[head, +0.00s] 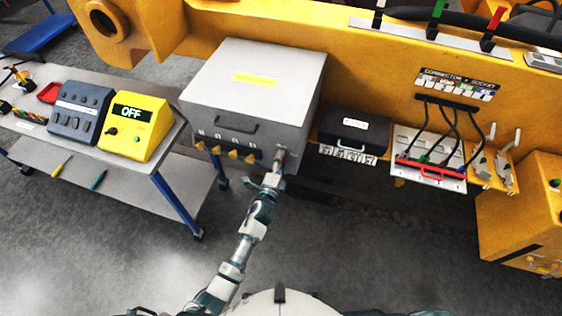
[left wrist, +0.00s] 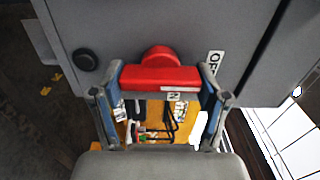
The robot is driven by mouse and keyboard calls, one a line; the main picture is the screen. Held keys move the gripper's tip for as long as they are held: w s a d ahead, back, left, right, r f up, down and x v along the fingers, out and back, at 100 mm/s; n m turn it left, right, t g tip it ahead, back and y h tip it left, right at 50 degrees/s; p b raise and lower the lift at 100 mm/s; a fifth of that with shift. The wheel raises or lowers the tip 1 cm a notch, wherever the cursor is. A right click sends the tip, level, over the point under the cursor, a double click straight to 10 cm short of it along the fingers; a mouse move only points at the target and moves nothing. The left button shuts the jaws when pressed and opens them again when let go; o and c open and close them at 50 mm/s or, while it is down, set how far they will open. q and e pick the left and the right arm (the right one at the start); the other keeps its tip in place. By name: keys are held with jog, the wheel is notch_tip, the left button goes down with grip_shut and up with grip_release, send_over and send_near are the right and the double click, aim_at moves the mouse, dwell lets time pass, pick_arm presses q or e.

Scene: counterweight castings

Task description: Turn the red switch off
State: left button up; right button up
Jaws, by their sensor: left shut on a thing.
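The red switch (left wrist: 160,77) has a round hub and a wide bar handle on the front of a grey box. In the left wrist view the bar lies level across the picture, between the two fingers of my left gripper (left wrist: 160,104). The gripper is shut on the bar, a finger at each end. A partly covered label starting "OF" (left wrist: 213,63) is right of the switch. In the head view my left gripper (head: 277,168) reaches the lower right front of the grey box (head: 285,75) and hides the switch. My right gripper is out of view.
A black round button (left wrist: 86,60) is beside the switch. The box front has a handle and several yellow knobs (head: 233,155). A yellow unit reading OFF (head: 150,140) stands on the left bench. A black case (head: 345,128) and a cable panel (head: 425,165) are on the right.

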pick_arm(q)
jog(key=shift+s+f, duration=0.1)
jog(key=shift+f, duration=0.3)
jog(key=o, duration=1.2)
jog(key=shift+c, duration=0.2)
jog(key=shift+a+r, duration=0.1)
jog(key=shift+r, duration=0.05)
jog(key=v, duration=1.2)
